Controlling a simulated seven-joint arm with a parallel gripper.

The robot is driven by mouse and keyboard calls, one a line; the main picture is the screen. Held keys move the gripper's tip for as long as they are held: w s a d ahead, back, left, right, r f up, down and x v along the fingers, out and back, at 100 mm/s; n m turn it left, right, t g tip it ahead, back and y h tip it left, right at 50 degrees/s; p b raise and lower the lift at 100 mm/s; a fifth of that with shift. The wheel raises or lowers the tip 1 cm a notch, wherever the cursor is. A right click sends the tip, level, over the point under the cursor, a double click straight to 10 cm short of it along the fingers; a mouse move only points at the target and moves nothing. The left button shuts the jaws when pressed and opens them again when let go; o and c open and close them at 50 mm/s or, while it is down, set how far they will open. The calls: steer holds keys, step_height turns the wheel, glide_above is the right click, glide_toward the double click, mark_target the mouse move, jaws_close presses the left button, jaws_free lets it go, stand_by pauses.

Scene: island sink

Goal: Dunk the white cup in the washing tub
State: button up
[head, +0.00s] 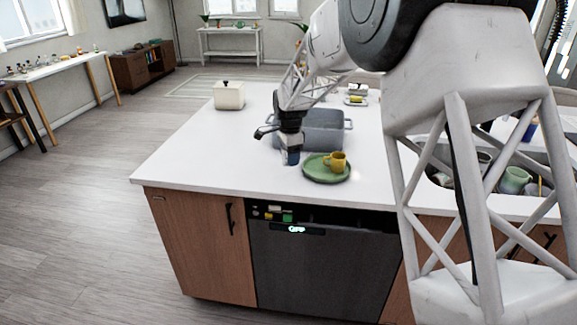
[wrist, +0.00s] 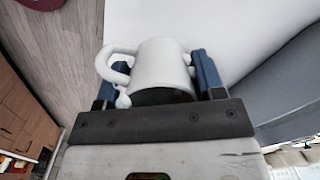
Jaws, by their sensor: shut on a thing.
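The white cup (wrist: 160,66) shows large in the wrist view, between the blue fingertips of my gripper (wrist: 156,82). Its handle points left in that view. My gripper is shut on it. In the head view my gripper (head: 290,156) hangs over the counter, at the front left of the grey washing tub (head: 325,140). I cannot clearly make out the cup there. The tub stands on the counter behind the green plate, with a handle at each end. A grey wall of the tub (wrist: 292,88) shows at the right of the wrist view. The inside of the tub is mostly hidden.
A green plate (head: 313,175) with a yellow cup (head: 337,161) is close to the right of my gripper. A white lidded box (head: 229,96) stands at the back left. A sink with dishes, including a green mug (head: 515,180), is at the right. The counter's left part is clear.

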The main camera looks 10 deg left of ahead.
steer(key=w+d+r+m, duration=0.1)
steer(key=w+r+m, duration=0.1)
steer(key=w, duration=0.7)
steer(key=w+d+r+m, duration=0.1)
steer(key=w+r+m, duration=0.2)
steer(key=w, duration=0.6)
steer(key=w+d+r+m, duration=0.1)
steer(key=w+m, duration=0.3)
steer(key=w, duration=0.6)
steer(key=shift+d+r, duration=0.25)
steer(key=shift+r, duration=0.4)
steer(key=shift+f, duration=0.15)
steer(key=shift+f, duration=6.5)
step_height(320, 180, up, 13)
steer(key=shift+r, duration=0.15)
